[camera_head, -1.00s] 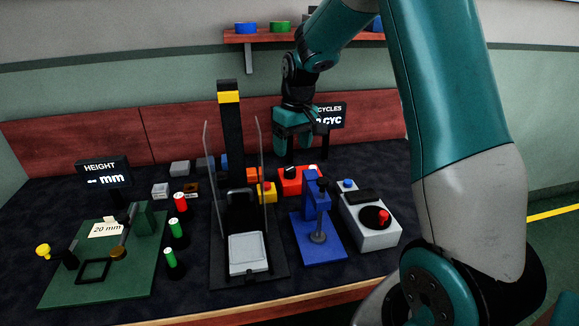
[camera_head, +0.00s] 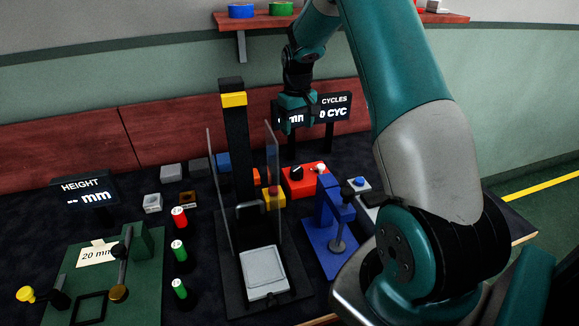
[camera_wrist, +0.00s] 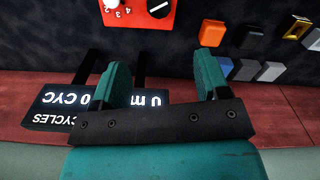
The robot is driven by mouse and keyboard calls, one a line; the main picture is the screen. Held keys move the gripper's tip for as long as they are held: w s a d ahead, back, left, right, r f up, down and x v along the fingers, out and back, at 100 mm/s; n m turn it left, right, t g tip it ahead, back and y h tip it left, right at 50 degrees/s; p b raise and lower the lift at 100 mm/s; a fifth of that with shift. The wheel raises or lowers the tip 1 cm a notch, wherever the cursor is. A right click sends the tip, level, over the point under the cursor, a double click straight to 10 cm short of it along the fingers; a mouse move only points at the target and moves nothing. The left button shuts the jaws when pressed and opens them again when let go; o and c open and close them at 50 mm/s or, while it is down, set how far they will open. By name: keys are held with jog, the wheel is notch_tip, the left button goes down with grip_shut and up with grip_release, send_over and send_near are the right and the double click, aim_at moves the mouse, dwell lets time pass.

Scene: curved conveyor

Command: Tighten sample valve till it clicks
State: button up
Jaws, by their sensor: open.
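No part is labelled as the sample valve, and I cannot tell which one it is. A red box (camera_head: 308,185) carries a black knob (camera_head: 297,172) and a pale knob. In the wrist view, the red box (camera_wrist: 136,14) shows at the top edge, with the black knob (camera_wrist: 159,7) and numbers by the pale one. A yellow knob (camera_head: 26,294) sits at the left of a green fixture plate (camera_head: 140,290). My gripper (camera_head: 297,122) is in the air above and behind the red box, before the displays. In the wrist view, my gripper (camera_wrist: 160,70) is open and empty.
A black stand (camera_head: 236,150) with clear side panels and a blue press (camera_head: 330,225) stand in front. Several red- and green-topped cylinders (camera_head: 180,251) stand left of it. A CYCLES display (camera_head: 335,108) is close behind my gripper. A shelf (camera_head: 340,24) hangs above.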

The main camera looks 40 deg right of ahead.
aim_at(297, 169)
notch_tip(297, 169, down, 17)
jog(key=shift+d+r+p, duration=0.1)
jog(key=shift+p, duration=1.1)
jog(key=shift+s, duration=0.1)
